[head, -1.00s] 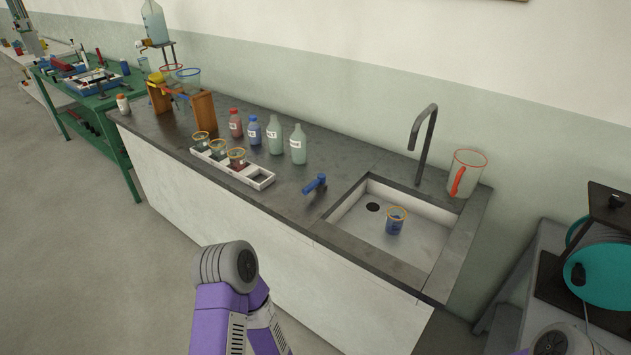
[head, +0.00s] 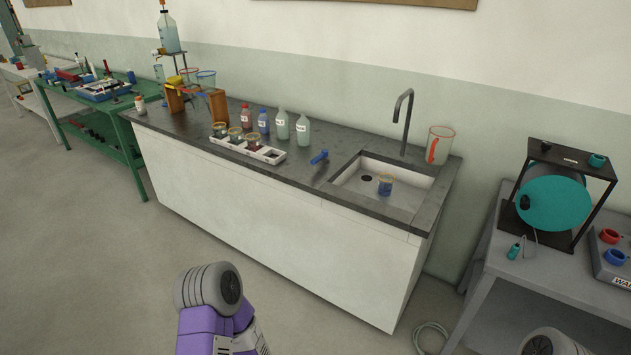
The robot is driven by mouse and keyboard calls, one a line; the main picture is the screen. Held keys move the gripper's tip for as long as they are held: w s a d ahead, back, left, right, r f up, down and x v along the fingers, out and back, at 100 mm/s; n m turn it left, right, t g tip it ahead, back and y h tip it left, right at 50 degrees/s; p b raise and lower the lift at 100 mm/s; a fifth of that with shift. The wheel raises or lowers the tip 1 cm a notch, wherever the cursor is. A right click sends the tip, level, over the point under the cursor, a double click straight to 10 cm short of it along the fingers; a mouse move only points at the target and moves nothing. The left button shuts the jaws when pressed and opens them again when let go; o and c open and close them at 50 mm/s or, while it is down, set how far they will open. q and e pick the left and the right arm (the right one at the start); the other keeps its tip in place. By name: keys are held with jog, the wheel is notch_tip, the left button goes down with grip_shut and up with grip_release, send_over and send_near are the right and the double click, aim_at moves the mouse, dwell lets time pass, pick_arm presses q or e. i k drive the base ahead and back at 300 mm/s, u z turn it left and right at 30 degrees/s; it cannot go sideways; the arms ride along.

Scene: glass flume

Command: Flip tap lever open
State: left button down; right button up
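The blue tap lever (head: 320,157) stands on the dark counter, just left of the sink. The dark gooseneck tap spout (head: 405,118) rises behind the sink (head: 410,202). A small cup with a yellowish rim and blue contents (head: 385,185) stands in the sink basin, right of the drain. Purple and grey links of my arms show at the bottom edge, well short of the counter. Neither of my grippers is in view.
A clear jug with a red handle (head: 438,145) stands right of the spout. A white rack (head: 268,155) with cups and several bottles (head: 282,124) stand left of the lever. A grey side table (head: 540,268) is at the right. Floor before the counter is clear.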

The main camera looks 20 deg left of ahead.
aim_at(323, 155)
jog(key=z, duration=0.05)
jog(key=k, duration=0.2)
jog(key=u, duration=0.55)
jog(key=i, duration=1.65)
jog(key=z, duration=0.85)
